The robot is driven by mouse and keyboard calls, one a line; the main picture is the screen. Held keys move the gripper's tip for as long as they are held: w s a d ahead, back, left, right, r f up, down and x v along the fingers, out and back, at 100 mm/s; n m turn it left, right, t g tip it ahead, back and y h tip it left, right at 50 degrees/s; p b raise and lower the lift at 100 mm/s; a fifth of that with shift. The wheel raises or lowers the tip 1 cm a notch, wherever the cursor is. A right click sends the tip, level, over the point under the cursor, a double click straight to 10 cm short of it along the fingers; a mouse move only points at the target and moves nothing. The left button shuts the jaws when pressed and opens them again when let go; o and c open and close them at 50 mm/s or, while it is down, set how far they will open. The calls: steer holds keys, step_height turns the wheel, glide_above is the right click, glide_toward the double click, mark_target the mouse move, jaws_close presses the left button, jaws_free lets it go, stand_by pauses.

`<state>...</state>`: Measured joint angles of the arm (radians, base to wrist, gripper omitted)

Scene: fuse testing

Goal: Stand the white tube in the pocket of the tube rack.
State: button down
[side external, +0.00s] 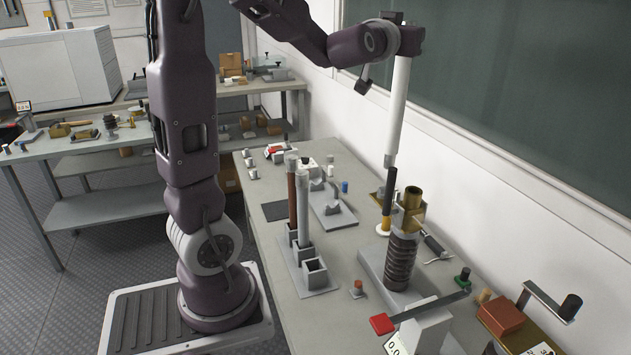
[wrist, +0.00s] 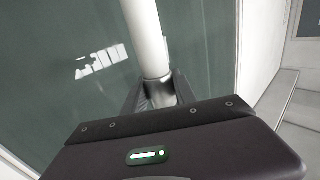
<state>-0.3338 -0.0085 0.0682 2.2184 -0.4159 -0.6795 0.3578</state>
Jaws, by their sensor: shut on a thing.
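The white tube (side external: 398,105) hangs upright, slightly tilted, high above the right side of the bench. My gripper (side external: 402,40) is shut on it near its upper end. In the wrist view the white tube (wrist: 146,38) runs up from between the fingers of my gripper (wrist: 157,92). The grey tube rack (side external: 318,288) stands on the bench, lower and to the left of the tube. A brown tube (side external: 292,205) and a light grey tube (side external: 303,210) stand in its two farther pockets. Its nearest square pocket (side external: 314,266) looks empty.
A brass-topped fixture with a dark coil (side external: 402,255) stands right of the rack. A black-handled tool with a yellow base (side external: 386,210) stands below the tube. The wall with a dark green board (side external: 510,80) is close behind.

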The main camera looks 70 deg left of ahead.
steer(key=s+a+f+n+g+y, duration=0.4)
steer(key=s+a+f, duration=0.1)
steer(key=s+f, duration=0.1)
steer(key=s+f+n+g, duration=0.3)
steer(key=f+g, duration=0.2)
steer(key=f, duration=0.6)
steer(key=s+a+f+n+g+y, duration=0.1)
steer(key=s+f+n+g, duration=0.2)
steer(key=f, duration=0.8)
steer(key=s+a+f+n+g+y, duration=0.1)
steer(key=s+f+n+g, duration=0.2)
steer(key=f, duration=0.8)
steer(key=s+g, duration=0.2)
steer(key=g, duration=0.1)
steer(key=shift+a+f+n+g, duration=0.2)
steer(key=shift+n+g, duration=0.2)
steer(key=shift+f, duration=0.1)
steer(key=c, duration=1)
jaws_free()
